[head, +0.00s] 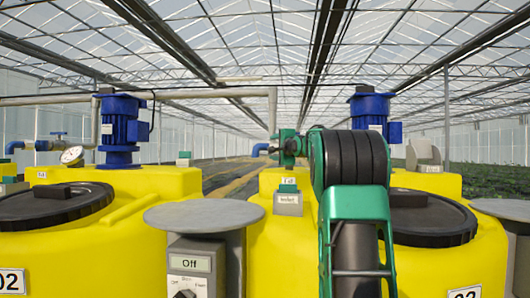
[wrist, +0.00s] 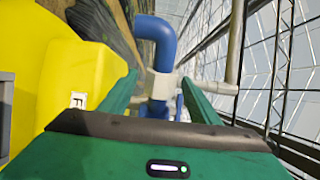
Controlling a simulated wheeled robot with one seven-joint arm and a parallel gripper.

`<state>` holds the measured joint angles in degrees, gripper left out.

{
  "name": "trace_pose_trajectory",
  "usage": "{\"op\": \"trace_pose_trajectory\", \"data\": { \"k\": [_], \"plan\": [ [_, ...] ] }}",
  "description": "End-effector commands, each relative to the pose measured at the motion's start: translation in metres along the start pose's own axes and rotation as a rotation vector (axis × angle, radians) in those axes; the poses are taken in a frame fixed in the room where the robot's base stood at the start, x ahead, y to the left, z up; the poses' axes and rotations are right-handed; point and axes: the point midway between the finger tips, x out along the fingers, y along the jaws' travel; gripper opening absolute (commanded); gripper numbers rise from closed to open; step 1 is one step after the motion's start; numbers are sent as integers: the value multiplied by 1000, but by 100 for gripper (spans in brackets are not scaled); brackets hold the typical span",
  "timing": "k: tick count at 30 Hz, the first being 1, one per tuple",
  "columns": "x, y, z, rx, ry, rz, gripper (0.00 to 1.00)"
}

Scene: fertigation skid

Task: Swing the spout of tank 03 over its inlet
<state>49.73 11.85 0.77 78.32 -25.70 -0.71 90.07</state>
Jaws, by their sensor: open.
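A blue elbow spout (head: 260,149) shows just left of my gripper (head: 285,147) in the head view, below a grey overhead pipe. In the wrist view the blue spout (wrist: 154,30) bends left at the top, with a pale grey block (wrist: 160,84) below its bend. My gripper (wrist: 158,82) is open, its two green fingers on either side of the block; I cannot tell whether they touch it. The yellow tank (head: 465,262) at right, partly behind my arm, has a cut-off number plate (head: 465,292) that I cannot read.
A yellow tank (head: 125,262) marked 02 stands at left with a dark lid (head: 50,205) and blue motor (head: 122,130). A control box (head: 190,268) reading Off sits under a grey round plate (head: 205,217). Another blue motor (head: 372,112) stands behind my arm.

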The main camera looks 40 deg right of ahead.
Motion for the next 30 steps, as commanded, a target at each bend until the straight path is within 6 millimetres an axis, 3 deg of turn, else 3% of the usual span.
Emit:
{"op": "trace_pose_trajectory", "data": {
  "k": [6, 12, 26, 30],
  "plan": [
    [37, 1, -1, 0, 0, 0, 56],
    [58, 0, -2, 0, 1, 0, 56],
    [67, 0, -1, 0, 1, -1, 56],
    [67, 0, -1, 0, 1, -1, 25]
  ]
}}
